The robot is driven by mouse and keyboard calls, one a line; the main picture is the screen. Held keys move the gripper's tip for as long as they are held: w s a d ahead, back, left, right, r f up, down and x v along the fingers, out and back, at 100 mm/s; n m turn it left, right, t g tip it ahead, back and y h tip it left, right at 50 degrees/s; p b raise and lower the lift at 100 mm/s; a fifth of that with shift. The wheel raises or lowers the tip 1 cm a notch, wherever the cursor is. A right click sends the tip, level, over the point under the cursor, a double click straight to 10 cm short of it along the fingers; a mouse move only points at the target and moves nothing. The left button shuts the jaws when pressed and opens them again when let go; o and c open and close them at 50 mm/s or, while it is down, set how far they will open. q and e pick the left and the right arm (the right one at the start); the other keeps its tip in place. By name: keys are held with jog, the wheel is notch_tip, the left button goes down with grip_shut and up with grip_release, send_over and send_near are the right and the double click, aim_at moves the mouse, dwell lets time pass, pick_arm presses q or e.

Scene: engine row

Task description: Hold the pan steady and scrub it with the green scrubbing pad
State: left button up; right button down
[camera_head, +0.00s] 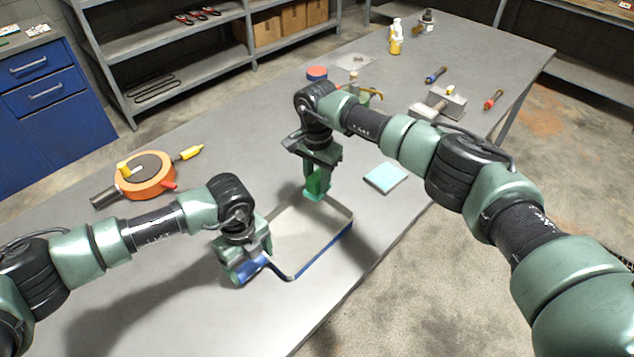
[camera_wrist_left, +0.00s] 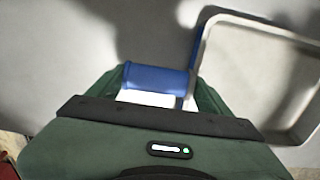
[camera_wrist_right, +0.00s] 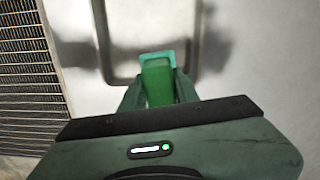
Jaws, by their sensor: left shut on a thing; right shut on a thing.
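The pan (camera_head: 322,228) is a shallow, light-coloured square pan with a blue outer side, lying on the grey table. Part of it also shows in the left wrist view (camera_wrist_left: 250,60) and its rim in the right wrist view (camera_wrist_right: 103,40). My left gripper (camera_head: 250,268) is shut on the pan's blue handle (camera_wrist_left: 155,79) at the near left corner. My right gripper (camera_head: 317,190) is shut on the green scrubbing pad (camera_wrist_right: 158,75) and points down at the pan's far side. Whether the pad touches the pan floor I cannot tell.
A light blue square (camera_head: 385,177) lies right of the pan. An orange round reel (camera_head: 147,177) with tools lies at the left. Bare table (camera_head: 110,290) lies at the front left.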

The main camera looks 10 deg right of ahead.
dwell(0.3)
pick_arm(q)
jog(key=o, duration=1.9)
notch_tip(320, 180, up, 12)
